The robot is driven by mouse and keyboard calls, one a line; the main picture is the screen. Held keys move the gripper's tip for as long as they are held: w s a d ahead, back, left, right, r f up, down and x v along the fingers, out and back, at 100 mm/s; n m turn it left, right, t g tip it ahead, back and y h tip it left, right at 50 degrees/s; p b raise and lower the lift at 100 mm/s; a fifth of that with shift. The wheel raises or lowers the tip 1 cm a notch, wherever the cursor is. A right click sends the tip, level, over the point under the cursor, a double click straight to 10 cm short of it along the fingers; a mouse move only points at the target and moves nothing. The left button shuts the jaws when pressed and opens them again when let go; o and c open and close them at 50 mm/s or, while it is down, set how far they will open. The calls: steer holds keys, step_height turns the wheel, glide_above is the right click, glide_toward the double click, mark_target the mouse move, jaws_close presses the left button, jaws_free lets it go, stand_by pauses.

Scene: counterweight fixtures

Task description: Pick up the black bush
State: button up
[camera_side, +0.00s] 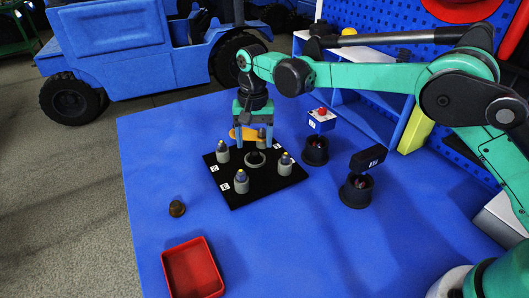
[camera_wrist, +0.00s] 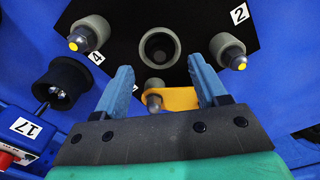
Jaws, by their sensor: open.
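My gripper (camera_side: 253,145) is open and points down over the black square plate (camera_side: 232,198). In the wrist view its blue fingers (camera_wrist: 160,78) are spread apart, with a grey ring (camera_wrist: 159,46) with a dark hole beyond the tips. An orange piece (camera_wrist: 181,98) and a grey peg (camera_wrist: 153,98) show between the fingers; I cannot tell whether the orange piece touches them. Black round cups (camera_side: 315,151) and (camera_side: 356,191) stand right of the plate, and a small dark brown-black piece (camera_side: 177,209) lies at its lower left. I cannot tell which is the black bush.
Grey pegs with yellow tips (camera_side: 242,182) stand upright around the plate. A red tray (camera_side: 168,270) is at the front left. A black box (camera_side: 368,158) and a blue box with a red top (camera_side: 321,121) are by the cups. The blue tabletop (camera_side: 290,245) is clear in front.

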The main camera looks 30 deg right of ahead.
mark_target(255, 153)
steer(key=shift+f, duration=1.75)
jaws_close()
